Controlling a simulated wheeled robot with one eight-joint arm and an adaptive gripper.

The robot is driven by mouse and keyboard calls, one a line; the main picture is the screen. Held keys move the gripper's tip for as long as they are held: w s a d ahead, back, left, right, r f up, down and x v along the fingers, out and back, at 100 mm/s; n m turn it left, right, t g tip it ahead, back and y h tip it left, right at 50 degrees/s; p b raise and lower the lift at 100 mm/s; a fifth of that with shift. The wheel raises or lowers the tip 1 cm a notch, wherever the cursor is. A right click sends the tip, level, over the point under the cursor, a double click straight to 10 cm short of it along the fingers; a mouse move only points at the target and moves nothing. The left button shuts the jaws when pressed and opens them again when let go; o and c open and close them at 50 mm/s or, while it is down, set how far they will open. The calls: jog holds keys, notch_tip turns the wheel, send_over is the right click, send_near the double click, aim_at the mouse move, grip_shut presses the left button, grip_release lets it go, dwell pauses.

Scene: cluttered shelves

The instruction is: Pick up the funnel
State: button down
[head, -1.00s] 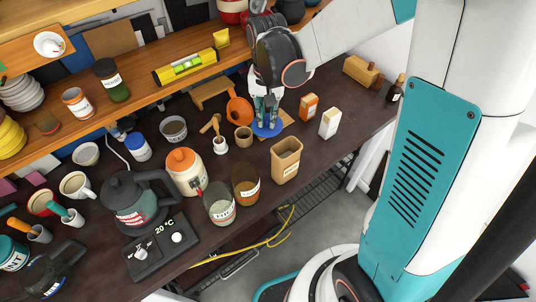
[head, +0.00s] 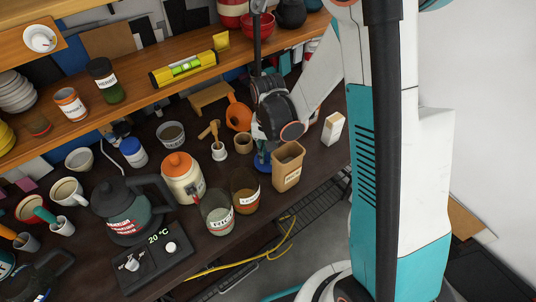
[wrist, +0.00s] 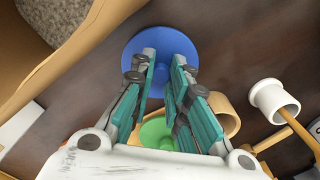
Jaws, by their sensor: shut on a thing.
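The blue funnel (head: 262,168) shows in the head view as a small blue round piece beside the tan container, partly hidden by my gripper. In the wrist view the blue funnel (wrist: 152,36) is a wide blue disc with a raised narrow middle, seemingly wide side down. My gripper (wrist: 167,66) is shut on the narrow middle part. In the head view my gripper (head: 263,152) points down, mostly covered by my wrist. I cannot tell clearly whether the rim touches the table.
The tan open container (head: 287,170) stands close to the right of the funnel. A small wooden cup (head: 243,143) and a white mortar with pestle (head: 218,151) stand to the left. A white carton (head: 332,129) stands further right. Several jars and a kettle (head: 127,210) crowd the left.

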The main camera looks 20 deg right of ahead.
jog(key=shift+f, duration=0.15)
jog(key=c, duration=1.6)
grip_release()
jog(key=shift+o, duration=0.2)
jog(key=shift+r, duration=0.2)
